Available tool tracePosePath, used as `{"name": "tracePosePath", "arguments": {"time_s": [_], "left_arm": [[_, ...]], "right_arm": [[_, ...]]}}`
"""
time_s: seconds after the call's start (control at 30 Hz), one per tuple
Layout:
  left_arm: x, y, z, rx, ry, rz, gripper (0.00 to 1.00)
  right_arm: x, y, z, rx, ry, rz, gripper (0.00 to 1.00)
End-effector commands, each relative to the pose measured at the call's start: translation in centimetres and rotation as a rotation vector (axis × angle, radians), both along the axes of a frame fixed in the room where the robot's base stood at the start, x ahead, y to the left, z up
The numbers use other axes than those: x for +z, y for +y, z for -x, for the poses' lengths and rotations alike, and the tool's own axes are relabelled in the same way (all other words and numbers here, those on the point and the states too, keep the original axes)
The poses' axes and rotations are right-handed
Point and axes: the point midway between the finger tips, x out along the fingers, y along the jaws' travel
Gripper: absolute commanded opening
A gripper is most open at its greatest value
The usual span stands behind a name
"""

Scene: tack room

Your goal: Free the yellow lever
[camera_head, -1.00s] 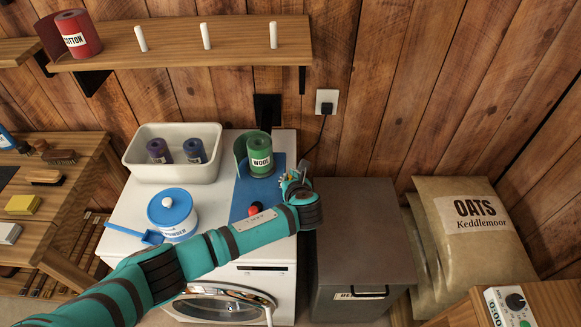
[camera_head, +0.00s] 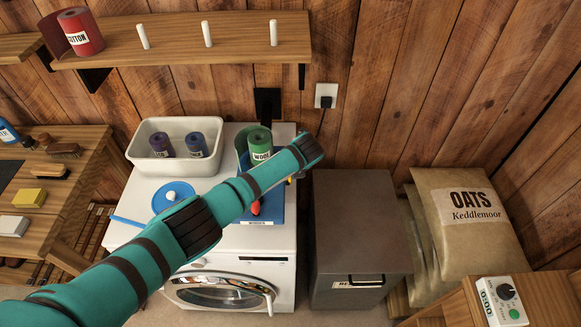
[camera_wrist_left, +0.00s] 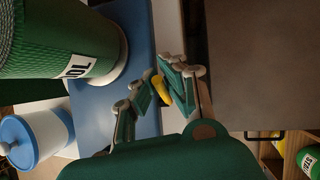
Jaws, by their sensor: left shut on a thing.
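A small yellow piece, which looks like the yellow lever (camera_wrist_left: 160,88), shows between the fingers of my left gripper (camera_wrist_left: 158,84) in the left wrist view. The gripper is shut on it, at the edge of the blue board (camera_wrist_left: 88,110). In the head view my left wrist covers most of the gripper, and only a speck of yellow shows below it. The green WOOL roll (camera_head: 260,143) stands on the board, close to the gripper; it also shows large in the left wrist view (camera_wrist_left: 60,40). A red piece (camera_head: 255,208) lies on the board. My right gripper is not in view.
The board lies on a white washer (camera_head: 240,243). A white tray (camera_head: 143,163) with two dark rolls and a blue-lidded tub (camera_head: 173,194) stand there. A dark bin (camera_head: 360,225) is right of the washer, with oats sacks (camera_head: 470,212) beyond.

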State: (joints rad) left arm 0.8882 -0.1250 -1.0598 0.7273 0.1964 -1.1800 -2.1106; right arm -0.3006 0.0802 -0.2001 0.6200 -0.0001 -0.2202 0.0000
Motion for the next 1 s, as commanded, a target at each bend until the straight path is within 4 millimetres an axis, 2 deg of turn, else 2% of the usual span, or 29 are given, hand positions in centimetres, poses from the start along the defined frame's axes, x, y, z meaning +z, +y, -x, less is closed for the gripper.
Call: {"name": "tracePosePath", "arguments": {"time_s": [0.3, 0.33, 0.5, 0.53, 0.83, 1.0], "left_arm": [[-0.1, 0.2, 0.0, 0.003, 0.003, -0.005, 0.00], [-0.1, 0.2, 0.0, 0.003, 0.003, -0.005, 0.09], [0.0, 0.2, 0.0, 0.002, 0.001, -0.003, 0.32], [0.0, 0.1, 0.0, 0.002, 0.001, -0.003, 0.33], [0.1, 0.0, 0.1, 0.001, 0.001, 0.000, 0.33], [1.3, -0.3, 0.7, 0.000, 0.000, 0.002, 0.33]], "right_arm": [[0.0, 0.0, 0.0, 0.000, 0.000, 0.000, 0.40], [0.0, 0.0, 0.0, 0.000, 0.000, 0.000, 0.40], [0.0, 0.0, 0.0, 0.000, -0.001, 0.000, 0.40], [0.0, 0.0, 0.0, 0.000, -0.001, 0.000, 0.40], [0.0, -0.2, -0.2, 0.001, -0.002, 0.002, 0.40], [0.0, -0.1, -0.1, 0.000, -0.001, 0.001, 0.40]]}}
